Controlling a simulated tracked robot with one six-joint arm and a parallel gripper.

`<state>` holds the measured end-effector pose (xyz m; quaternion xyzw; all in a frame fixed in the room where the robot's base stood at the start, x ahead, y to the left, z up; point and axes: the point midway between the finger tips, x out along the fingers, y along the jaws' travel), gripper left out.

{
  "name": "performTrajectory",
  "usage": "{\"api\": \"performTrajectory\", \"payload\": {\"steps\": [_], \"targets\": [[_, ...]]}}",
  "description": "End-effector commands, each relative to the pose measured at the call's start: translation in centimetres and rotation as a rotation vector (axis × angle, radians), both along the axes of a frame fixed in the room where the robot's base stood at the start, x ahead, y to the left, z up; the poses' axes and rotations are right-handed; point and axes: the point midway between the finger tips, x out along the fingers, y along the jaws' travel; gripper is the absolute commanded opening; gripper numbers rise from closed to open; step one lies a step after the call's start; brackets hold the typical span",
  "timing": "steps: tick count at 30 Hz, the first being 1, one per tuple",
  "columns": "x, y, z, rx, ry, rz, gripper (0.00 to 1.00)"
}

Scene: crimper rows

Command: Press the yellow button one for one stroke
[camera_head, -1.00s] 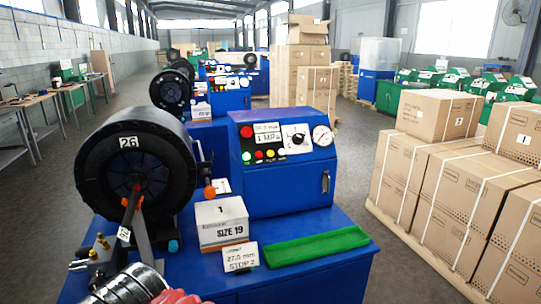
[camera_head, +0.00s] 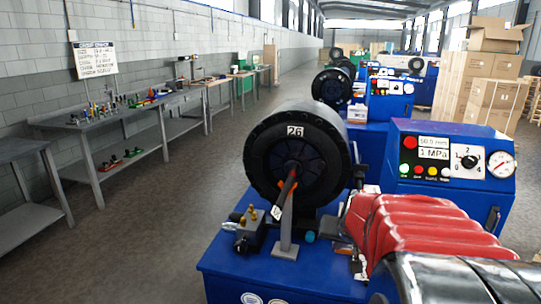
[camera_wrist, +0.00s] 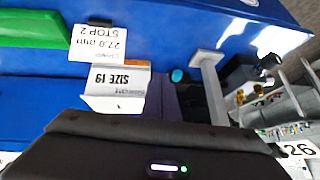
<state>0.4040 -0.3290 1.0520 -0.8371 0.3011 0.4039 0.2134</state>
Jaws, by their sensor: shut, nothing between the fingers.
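The small yellow button (camera_head: 432,171) sits in the lower row of the blue crimper's control panel, at the right of the head view. The wrist view does not show the panel. My red-sleeved arm crosses the lower right of the head view, below and in front of the panel. In the wrist view a dark housing with a lit bar, seemingly my gripper (camera_wrist: 165,150), fills the bottom edge. It is over the crimper's table; its fingertips do not show. It is apart from the yellow button.
The black crimping head marked 26 (camera_head: 296,165) stands left of the panel. A SIZE 19 box (camera_wrist: 116,88), a STOP 2 card (camera_wrist: 97,43) and a green tray (camera_wrist: 35,25) are on the blue table. Workbenches (camera_head: 88,127) line the left wall; the floor between is free.

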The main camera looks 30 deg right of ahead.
Motion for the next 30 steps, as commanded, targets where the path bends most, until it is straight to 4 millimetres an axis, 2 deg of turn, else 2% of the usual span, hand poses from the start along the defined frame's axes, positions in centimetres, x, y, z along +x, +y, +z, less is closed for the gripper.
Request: {"api": "performTrajectory", "payload": {"steps": [1,3,10,14,18,21,24,27,30], "targets": [[0.1,-2.6,0.0,-0.022,-0.023,-0.040,0.00],[0.2,-6.1,0.3,-0.062,-0.060,-0.090,0.00],[-1.1,-17.2,2.1,-0.235,-0.165,-0.250,0.00],[-2.6,-23.2,3.9,-0.362,-0.215,-0.338,0.00],[-4.4,-28.7,7.1,-0.533,-0.263,-0.429,0.00],[-5.2,-31.1,10.5,-0.666,-0.295,-0.479,0.00],[-6.3,-32.4,14.3,-0.795,-0.319,-0.524,0.00],[-7.3,-33.0,16.5,-0.884,-0.320,-0.554,0.00],[-7.9,-33.1,17.5,-0.935,-0.308,-0.564,0.00]]}}
